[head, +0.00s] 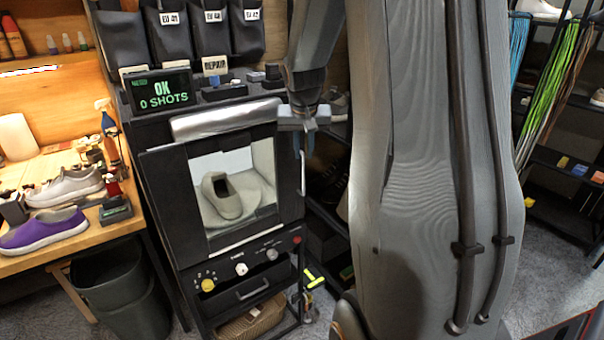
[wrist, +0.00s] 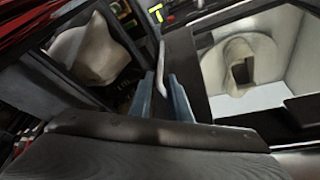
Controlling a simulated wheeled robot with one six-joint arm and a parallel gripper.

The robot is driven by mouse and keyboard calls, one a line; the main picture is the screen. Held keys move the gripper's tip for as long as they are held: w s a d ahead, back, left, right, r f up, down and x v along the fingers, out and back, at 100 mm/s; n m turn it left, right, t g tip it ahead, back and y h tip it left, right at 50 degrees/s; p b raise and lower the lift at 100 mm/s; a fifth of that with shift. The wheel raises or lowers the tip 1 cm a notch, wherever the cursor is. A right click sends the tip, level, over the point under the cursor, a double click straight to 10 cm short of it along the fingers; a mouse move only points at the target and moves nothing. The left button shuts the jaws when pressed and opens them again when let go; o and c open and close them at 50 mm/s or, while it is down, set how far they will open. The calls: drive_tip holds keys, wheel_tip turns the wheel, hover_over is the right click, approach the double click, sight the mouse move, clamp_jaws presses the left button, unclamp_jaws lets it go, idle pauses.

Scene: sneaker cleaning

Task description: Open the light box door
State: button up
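The light box (head: 168,200) is a black cabinet with a framed window in its door, and the door looks shut. Through the window a beige sneaker (head: 222,196) shows on a round turntable; it also shows in the wrist view (wrist: 240,62). A pale vertical door handle (head: 303,180) is at the door's right edge. My gripper (head: 303,143) is at the handle's upper part, pointing down. In the wrist view the handle (wrist: 161,68) lies between the two blue-grey fingers, which stand apart with a small gap visible; no firm contact shows.
A display (head: 160,92) on top reads "OK 0 SHOTS". Knobs (head: 241,269) and a drawer are below the door. A workbench with a purple sneaker (head: 42,231) and a dark bin (head: 122,290) stand left. Open floor lies in front of the box.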

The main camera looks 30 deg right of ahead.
sight(304, 163)
drive_tip(key=shift+p+x, duration=0.95)
drive_tip(key=shift+x, duration=2.85)
clamp_jaws()
